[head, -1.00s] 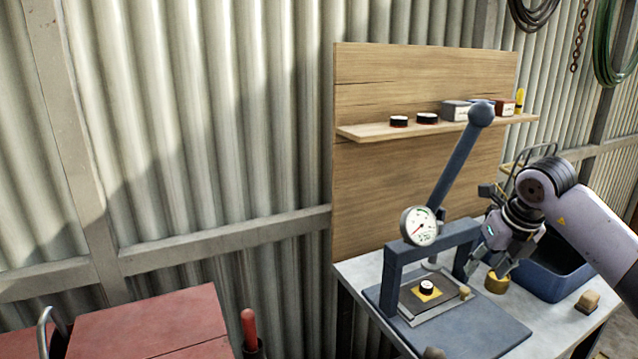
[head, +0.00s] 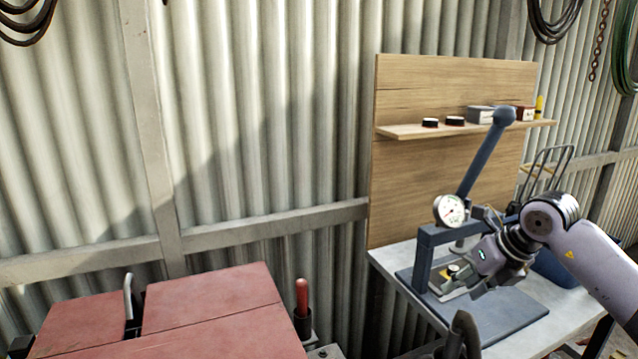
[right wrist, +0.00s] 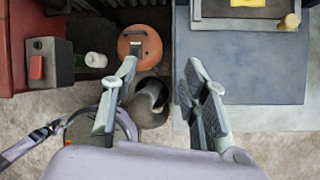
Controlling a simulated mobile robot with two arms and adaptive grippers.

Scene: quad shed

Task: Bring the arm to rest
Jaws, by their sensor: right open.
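My right arm comes in from the right in the head view. Its gripper (head: 474,284) hangs in front of the press, over the near part of the bench, and partly hides the press plate. In the right wrist view the two fingers of the right gripper (right wrist: 160,75) stand wide apart with nothing between them. Below them are the floor and the bench edge. My left gripper is not in view.
The press frame (head: 424,262), with a dial gauge (head: 450,210) and raised lever (head: 480,160), stands on the bench (head: 400,261). A blue bin (head: 556,268) is partly behind my arm. A red cabinet (head: 210,303) stands left. An orange round object (right wrist: 140,45) lies below the fingers.

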